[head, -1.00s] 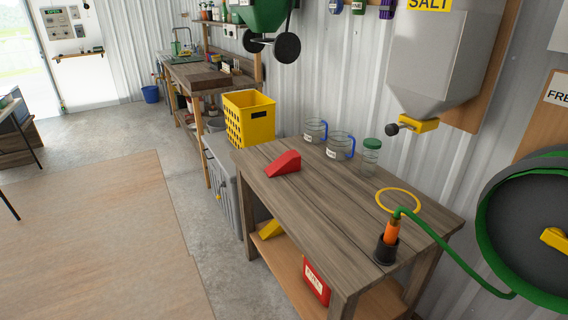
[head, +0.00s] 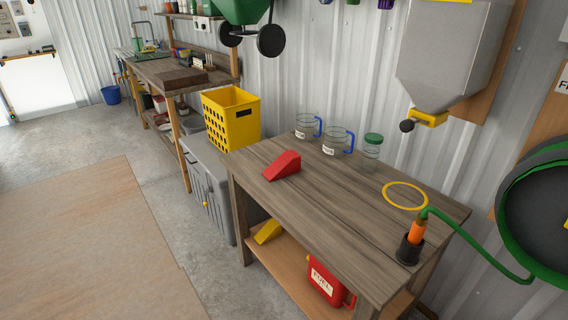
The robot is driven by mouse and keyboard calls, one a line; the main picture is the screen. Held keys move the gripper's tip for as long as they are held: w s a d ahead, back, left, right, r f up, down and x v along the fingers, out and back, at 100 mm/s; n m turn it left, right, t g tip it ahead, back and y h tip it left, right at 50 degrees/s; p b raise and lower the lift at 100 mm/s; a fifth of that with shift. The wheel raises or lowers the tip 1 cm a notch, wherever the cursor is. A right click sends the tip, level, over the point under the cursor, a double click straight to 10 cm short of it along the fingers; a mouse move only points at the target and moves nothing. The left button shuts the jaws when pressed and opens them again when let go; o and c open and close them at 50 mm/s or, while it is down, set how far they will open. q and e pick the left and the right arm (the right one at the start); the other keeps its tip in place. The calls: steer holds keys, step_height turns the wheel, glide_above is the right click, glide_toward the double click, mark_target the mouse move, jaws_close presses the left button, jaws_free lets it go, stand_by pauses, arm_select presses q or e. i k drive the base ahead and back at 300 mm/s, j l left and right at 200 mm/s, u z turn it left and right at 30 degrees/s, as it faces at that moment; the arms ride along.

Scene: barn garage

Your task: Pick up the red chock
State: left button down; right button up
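The red chock (head: 282,165) is a wedge-shaped block. It lies on the wooden workbench top (head: 330,215), near the bench's far left end. Nothing touches it from above. A yellow chock (head: 267,232) of similar shape sits on the lower shelf of the same bench. Neither of my grippers shows in the head view.
Two clear jugs with blue handles (head: 337,140) and a green-lidded jar (head: 371,146) stand along the bench's back edge. A yellow ring (head: 405,195) and an orange nozzle in a black holder (head: 411,244) are at the right. A yellow crate (head: 232,118) stands beyond the bench. The floor at left (head: 90,240) is clear.

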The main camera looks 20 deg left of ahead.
mark_target(289, 162)
steer(key=i+j+z, duration=0.15)
steer(key=j, duration=0.5)
steer(key=i+j+z, duration=0.15)
steer(key=j, duration=0.5)
steer(key=i+j+z, duration=0.15)
steer(key=j, duration=0.5)
steer(key=j+z, duration=0.15)
steer(key=j, duration=0.5)
steer(key=i+j+z, duration=0.1)
steer(key=j, duration=0.35)
steer(key=j+z, duration=0.1)
steer(key=j, duration=0.3)
steer(key=i+j+z, duration=0.1)
steer(key=j, duration=0.2)
steer(key=i+j, duration=0.15)
steer(key=j, duration=0.15)
steer(key=i+j+z, duration=0.15)
steer(key=j, duration=0.1)
